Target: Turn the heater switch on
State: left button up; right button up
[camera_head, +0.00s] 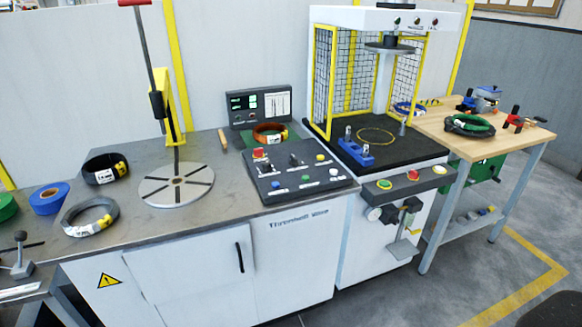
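Neither of my grippers shows in the head view.
A wooden table (465,145) with coils and tools stands at the right. The floor in front is clear.

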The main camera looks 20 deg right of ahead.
aim_at(293, 162)
jog(key=i+j, duration=0.15)
jog(key=i, duration=0.25)
jog(key=i+j, duration=0.1)
jog(key=i, duration=0.3)
jog(key=i+z, duration=0.15)
jog(key=z, duration=1.9)
jog(key=k, duration=0.05)
